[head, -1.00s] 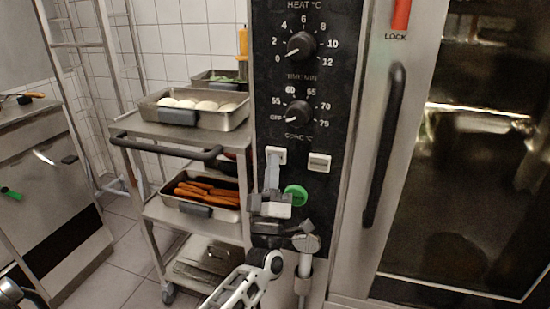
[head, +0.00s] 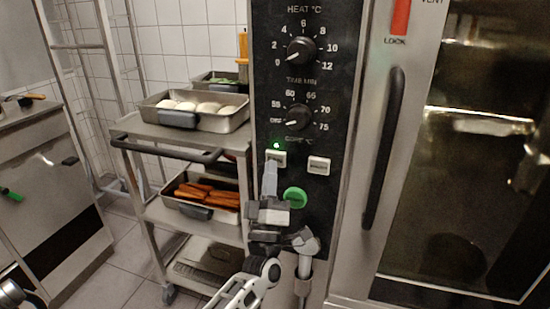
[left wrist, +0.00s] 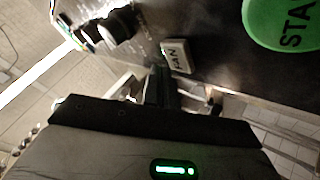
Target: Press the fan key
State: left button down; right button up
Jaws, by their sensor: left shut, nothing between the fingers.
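The fan key (head: 276,157) is a small pale square key on the black oven panel, left of a similar key. A small green light glows just above it. In the left wrist view the fan key (left wrist: 177,56) shows its FAN lettering. My left gripper (head: 270,166) is shut and empty, its tips at the lower edge of the fan key and partly covering it. In the left wrist view the fingertips (left wrist: 160,76) are close beside the key; whether they touch it I cannot tell. My right gripper is not in view.
A green start button (head: 295,197) sits just below right of the fan key, near my fingers. A second key (head: 318,165) and two knobs are close by. The oven door handle (head: 383,145) is to the right. A trolley (head: 150,129) with food pans stands left.

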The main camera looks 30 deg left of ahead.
pick_arm(q)
jog(key=shift+s+d+p, duration=0.2)
jog(key=shift+s+p, duration=0.2)
jog(key=shift+s, duration=0.4)
jog(key=shift+s+d+p, duration=0.2)
jog(key=shift+s+p, duration=0.15)
jog(key=shift+s, duration=0.5)
jog(key=shift+s+d+p, duration=0.2)
jog(key=shift+s+p, duration=0.2)
jog(key=shift+s, duration=0.4)
